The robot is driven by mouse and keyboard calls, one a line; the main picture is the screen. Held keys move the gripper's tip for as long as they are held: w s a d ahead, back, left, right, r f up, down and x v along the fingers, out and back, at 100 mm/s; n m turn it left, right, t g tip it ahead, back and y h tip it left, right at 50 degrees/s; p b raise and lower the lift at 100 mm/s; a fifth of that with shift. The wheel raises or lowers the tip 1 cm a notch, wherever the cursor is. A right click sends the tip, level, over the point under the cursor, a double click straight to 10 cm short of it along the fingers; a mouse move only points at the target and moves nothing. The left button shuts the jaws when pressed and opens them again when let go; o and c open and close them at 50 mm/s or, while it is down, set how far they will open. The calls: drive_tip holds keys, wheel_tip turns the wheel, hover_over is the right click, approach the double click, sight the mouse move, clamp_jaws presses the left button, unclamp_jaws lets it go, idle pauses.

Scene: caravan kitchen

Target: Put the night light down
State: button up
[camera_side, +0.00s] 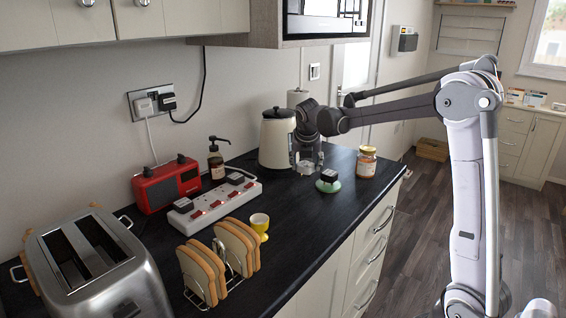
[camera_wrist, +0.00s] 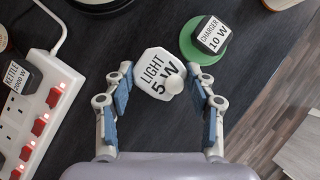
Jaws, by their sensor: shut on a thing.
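The night light (camera_wrist: 152,70) is a small white block with cut corners, labelled "LIGHT 5 W", with a pale round knob on it. My gripper (camera_wrist: 162,78) is shut on it, with a fingertip at its left and right sides. In the side view my gripper (camera_side: 306,160) points down in front of the kettle, with the light (camera_side: 306,168) low between the fingers, close to the black worktop (camera_side: 290,215). I cannot tell whether the light touches the worktop.
A black charger block labelled "10 W" (camera_side: 329,175) sits on a green disc (camera_side: 327,186) close to the light's right. A jar (camera_side: 366,164) stands beyond it. The cream kettle (camera_side: 276,140) is behind my gripper. A power strip (camera_side: 214,203) with a kettle plug (camera_wrist: 17,75) lies left.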

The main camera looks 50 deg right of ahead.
drive_tip(key=w+a+f, duration=0.2)
drive_tip(key=w, duration=0.1)
drive_tip(key=shift+w+a+f, duration=0.2)
drive_tip(key=shift+a+f, duration=0.05)
drive_tip(key=shift+f, duration=2.05)
drive_tip(key=shift+f, duration=0.1)
drive_tip(key=o, duration=1.1)
drive_tip(key=shift+o, duration=0.2)
drive_tip(key=v, duration=1.2)
drive_tip(key=s+a+f+m+t+y, duration=0.2)
drive_tip(key=s+a+m, duration=0.7)
drive_tip(key=m, duration=0.3)
drive_tip(key=s+a+f+m+t+y, duration=0.1)
drive_tip(key=s+a+f+m+y, duration=0.2)
drive_tip(key=s+a+m, duration=0.5)
drive_tip(key=s+m, duration=0.3)
drive_tip(key=m, duration=0.1)
drive_tip(key=shift+s+a+f+m+t, duration=0.15)
drive_tip(key=shift+a+f+m+t, duration=0.05)
drive_tip(key=shift+a+m+t, duration=0.2)
